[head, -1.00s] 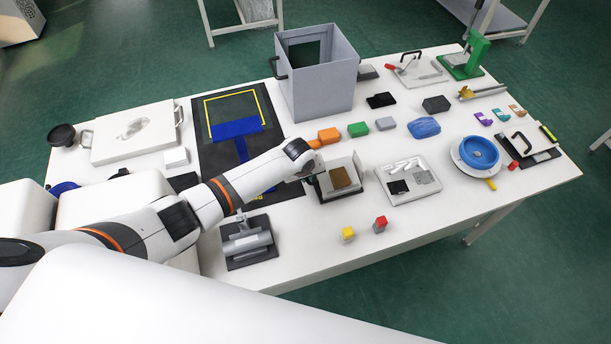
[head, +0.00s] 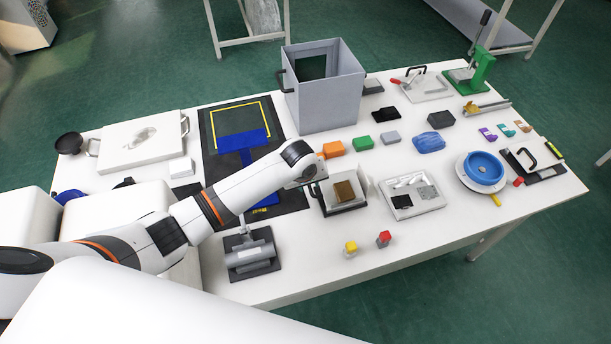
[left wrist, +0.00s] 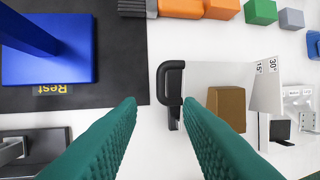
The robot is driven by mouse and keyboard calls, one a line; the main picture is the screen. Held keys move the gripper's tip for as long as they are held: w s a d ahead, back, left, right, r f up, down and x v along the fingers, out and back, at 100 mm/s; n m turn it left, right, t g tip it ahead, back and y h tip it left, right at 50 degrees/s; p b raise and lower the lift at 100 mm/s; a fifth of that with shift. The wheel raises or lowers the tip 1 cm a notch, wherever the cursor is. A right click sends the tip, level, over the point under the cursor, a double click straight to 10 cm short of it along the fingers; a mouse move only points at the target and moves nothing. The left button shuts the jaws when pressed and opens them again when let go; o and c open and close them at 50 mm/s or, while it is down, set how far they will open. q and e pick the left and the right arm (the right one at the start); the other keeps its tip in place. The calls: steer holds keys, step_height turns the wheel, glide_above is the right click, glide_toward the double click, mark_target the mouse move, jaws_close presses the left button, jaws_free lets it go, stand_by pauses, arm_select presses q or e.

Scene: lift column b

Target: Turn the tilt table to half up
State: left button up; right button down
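The tilt table (head: 352,207) is a small white unit near the front middle of the bench. A brown block (head: 344,190) rests on its plate. In the left wrist view the tilt table's plate (left wrist: 206,77) has a black handle (left wrist: 171,80) on its left side. A white upright beside the plate carries the marks 15° and 30° (left wrist: 264,75). My left gripper (left wrist: 160,103) is open, its green fingers apart and the handle just ahead between the tips, not gripped. The plate's exact tilt is hard to tell. My right gripper is not in view.
A black mat (head: 216,157) with a blue slider lies left of the tilt table. Orange (head: 332,149) and green (head: 362,143) blocks stand behind it. A white tray (head: 402,212) is close on the right. A grey roller fixture (head: 250,262) stands front left.

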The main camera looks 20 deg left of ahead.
arm_select(q)
steer(key=shift+v, duration=2.8)
